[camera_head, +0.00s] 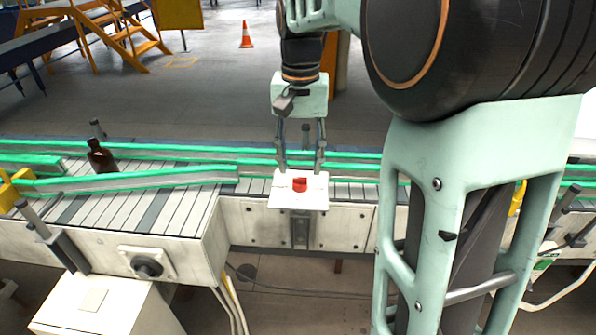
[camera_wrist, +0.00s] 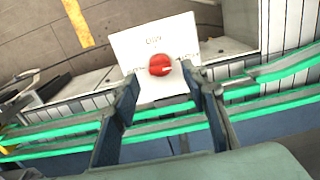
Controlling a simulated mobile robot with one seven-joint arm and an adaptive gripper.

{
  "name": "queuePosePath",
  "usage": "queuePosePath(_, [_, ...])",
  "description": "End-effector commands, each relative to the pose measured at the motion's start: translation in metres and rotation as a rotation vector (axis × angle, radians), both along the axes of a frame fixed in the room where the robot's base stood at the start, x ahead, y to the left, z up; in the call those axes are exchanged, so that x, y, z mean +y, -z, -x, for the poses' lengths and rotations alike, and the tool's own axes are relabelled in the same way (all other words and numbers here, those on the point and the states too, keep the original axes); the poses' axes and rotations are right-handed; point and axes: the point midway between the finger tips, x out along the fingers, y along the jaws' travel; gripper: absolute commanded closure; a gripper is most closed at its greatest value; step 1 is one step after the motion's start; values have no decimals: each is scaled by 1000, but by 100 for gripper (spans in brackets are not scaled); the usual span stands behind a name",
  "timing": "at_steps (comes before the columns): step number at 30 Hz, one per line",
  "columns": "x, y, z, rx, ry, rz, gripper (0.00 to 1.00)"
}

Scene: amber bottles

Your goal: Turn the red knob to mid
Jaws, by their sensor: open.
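The red knob (camera_head: 299,184) sits on a white panel (camera_head: 284,201) at the near side of the conveyor. In the wrist view the red knob (camera_wrist: 160,64) shows as a round cap with a small pale mark on its right part. The white panel (camera_wrist: 128,44) has dark lettering above and on both sides of the knob, partly hidden and too small to read surely. My gripper (camera_head: 302,172) is open, its two fingers pointing down just behind the knob. In the wrist view my gripper (camera_wrist: 165,92) has its fingertips on either side, close to the knob; contact cannot be told.
The conveyor with green rails (camera_head: 210,177) runs across behind the panel. A brown bottle (camera_head: 100,157) stands on it at the left. A black knob (camera_head: 148,267) is on the conveyor's front. An orange cone (camera_head: 246,36) is far off on open floor.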

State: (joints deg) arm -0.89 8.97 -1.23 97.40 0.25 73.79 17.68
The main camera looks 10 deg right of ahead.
Motion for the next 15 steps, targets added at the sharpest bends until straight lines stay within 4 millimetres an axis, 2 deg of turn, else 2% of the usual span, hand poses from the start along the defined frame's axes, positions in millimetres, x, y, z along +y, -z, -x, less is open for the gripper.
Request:
queuePosePath(1, [0, 10, 1, 3, 0, 0, 59])
queuePosePath(6, [0, 31, 0, 0, -1, 1, 59])
queuePosePath(15, [0, 40, 0, -2, -1, 1, 59])
